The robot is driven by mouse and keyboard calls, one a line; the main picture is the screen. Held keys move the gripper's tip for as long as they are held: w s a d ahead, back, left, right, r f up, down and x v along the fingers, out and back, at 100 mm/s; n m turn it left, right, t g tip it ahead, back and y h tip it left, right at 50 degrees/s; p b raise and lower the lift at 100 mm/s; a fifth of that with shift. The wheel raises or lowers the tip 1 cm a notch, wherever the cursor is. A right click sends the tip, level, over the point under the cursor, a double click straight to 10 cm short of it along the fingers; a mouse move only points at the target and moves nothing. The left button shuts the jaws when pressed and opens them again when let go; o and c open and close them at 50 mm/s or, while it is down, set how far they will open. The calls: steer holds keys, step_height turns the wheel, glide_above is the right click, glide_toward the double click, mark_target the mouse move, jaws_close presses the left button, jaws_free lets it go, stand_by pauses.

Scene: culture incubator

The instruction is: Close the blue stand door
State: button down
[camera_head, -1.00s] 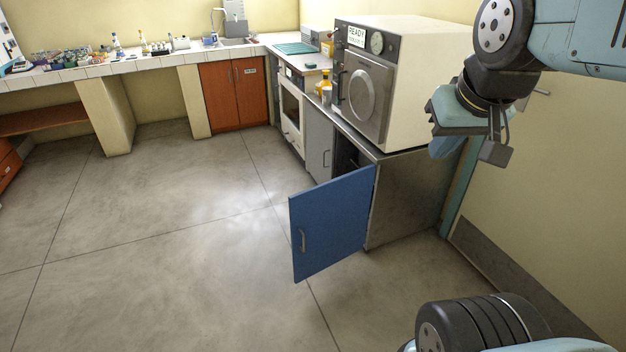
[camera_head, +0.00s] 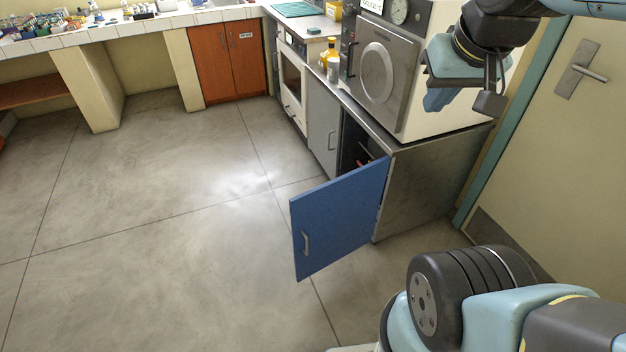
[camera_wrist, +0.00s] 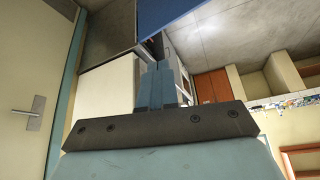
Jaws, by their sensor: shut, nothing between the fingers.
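The blue stand door (camera_head: 340,219) hangs wide open from the metal stand (camera_head: 436,182), swung out over the floor, with its grey handle (camera_head: 305,243) near the free edge. It also shows at the top of the wrist view (camera_wrist: 168,14). The stand's dark inside is partly visible behind the door. My gripper (camera_head: 437,98) is up at the right in the head view, in front of the white machine on the stand, apart from the door. In the wrist view its blue fingers (camera_wrist: 161,84) are together with nothing between them.
The white machine (camera_head: 463,90) with a round-faced hatch sits on the stand. A grey cabinet (camera_head: 323,127) and an oven (camera_head: 291,82) stand farther back. A room door (camera_head: 558,140) is at the right. The floor (camera_head: 170,250) left of the blue door is clear.

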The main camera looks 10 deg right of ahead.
steer(key=shift+a, duration=0.1)
steer(key=w+d+f+n+t+h, duration=0.1)
steer(key=w+f+n, duration=0.5)
steer(key=w+f, duration=0.4)
steer(key=w+d+f+n, duration=0.2)
steer(key=w+f+n, duration=0.5)
steer(key=w, duration=0.6)
steer(key=n+g+y, duration=0.3)
steer(key=n+y, duration=0.5)
steer(key=n, duration=0.1)
glide_toward(306, 202)
step_height(306, 202, down, 3)
steer(key=a, duration=0.2)
steer(key=shift+w+a+f, duration=0.1)
steer(key=shift+w+a, duration=0.4)
steer(key=shift+w, duration=0.2)
steer(key=shift+d, duration=0.1)
